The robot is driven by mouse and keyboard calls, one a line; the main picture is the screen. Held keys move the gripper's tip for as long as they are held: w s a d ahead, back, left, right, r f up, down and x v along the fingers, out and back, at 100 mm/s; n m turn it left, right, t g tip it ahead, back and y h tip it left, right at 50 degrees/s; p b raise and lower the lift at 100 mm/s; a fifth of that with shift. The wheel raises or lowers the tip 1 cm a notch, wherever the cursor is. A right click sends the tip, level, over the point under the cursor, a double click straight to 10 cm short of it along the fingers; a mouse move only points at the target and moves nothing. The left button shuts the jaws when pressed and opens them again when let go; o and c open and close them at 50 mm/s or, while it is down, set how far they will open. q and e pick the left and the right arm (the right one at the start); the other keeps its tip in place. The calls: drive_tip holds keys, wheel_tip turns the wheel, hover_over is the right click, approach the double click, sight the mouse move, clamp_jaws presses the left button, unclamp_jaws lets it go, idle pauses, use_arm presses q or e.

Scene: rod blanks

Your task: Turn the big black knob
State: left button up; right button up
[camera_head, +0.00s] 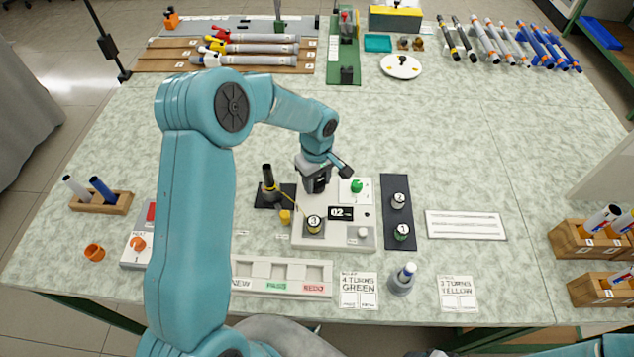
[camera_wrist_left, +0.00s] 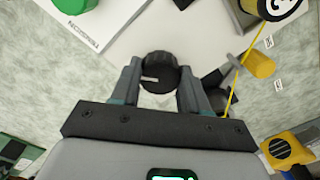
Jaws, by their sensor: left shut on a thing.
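The big black knob (camera_wrist_left: 160,73) has a ribbed side and a white pointer line, and sits at the edge of a pale panel in the left wrist view. My left gripper (camera_wrist_left: 158,88) has one finger on each side of it and is shut on it. In the head view my left gripper (camera_head: 317,186) points down at the back left of the pale panel (camera_head: 350,243) and hides the knob. The panel's display (camera_head: 341,213) reads 02. My right gripper is not in view.
A green knob (camera_head: 357,186) is just right of my gripper. A black-and-yellow tool (camera_head: 268,178) stands on a black base at left, with a yellow cord. A round piece marked 3 (camera_head: 314,224) sits on the panel. A dark mat (camera_head: 400,216) lies to the right.

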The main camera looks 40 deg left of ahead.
sight(316, 181)
use_arm(q)
drive_tip(key=shift+a, duration=0.1)
drive_tip(key=o, duration=1.1)
drive_tip(key=shift+c, duration=0.2)
drive_tip(key=shift+r, duration=0.1)
wheel_tip(316, 181, up, 16)
drive_tip(key=shift+b, duration=0.3)
drive_tip(key=shift+r, duration=0.1)
